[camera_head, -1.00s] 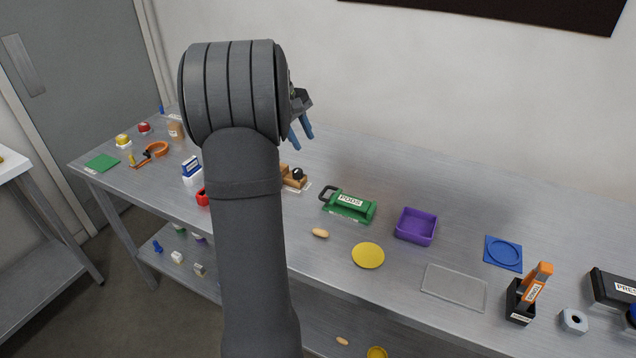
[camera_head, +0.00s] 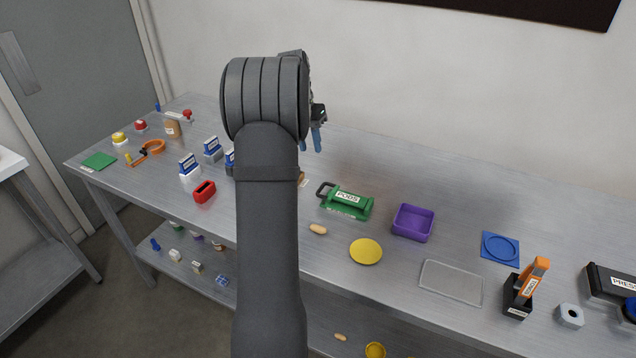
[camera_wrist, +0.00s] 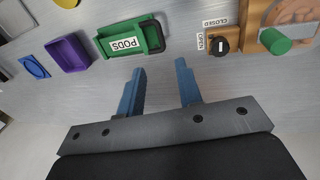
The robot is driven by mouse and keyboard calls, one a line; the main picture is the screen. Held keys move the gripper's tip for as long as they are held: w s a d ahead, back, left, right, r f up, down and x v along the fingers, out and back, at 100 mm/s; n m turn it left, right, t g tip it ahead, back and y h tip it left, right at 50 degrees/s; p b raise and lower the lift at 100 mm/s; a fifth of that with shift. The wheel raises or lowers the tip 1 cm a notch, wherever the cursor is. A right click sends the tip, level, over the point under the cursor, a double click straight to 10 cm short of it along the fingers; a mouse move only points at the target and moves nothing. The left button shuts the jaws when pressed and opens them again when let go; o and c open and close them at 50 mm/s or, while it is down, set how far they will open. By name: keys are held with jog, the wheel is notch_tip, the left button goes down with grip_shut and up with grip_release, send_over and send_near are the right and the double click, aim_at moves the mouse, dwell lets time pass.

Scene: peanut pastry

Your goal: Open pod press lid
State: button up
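The pod press is a green box labelled PODS (camera_head: 347,200) with a dark loop handle at its left end, on the bench right of my arm. Its lid looks closed. In the wrist view the green press (camera_wrist: 128,42) lies just beyond my fingertips, left of centre, with the dark handle at its right end. My gripper (camera_head: 311,143) is raised above the bench, up and left of the press. In the wrist view my gripper (camera_wrist: 158,76) has its two blue fingers apart with nothing between them. My arm hides part of the bench.
A purple tray (camera_head: 413,223), a yellow disc (camera_head: 365,251) and a peanut (camera_head: 318,229) lie near the press. In the wrist view a black knob (camera_wrist: 219,45) with OPEN and CLOSED labels is at the right. Bare metal surrounds the press.

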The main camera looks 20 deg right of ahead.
aim_at(320, 188)
jog(key=f, duration=0.4)
jog(key=s+d+f, duration=0.1)
jog(key=f, duration=0.4)
jog(key=s+d+f, duration=0.1)
jog(key=f, duration=0.3)
jog(key=shift+f, duration=0.15)
jog(key=shift+c, duration=0.3)
grip_shut()
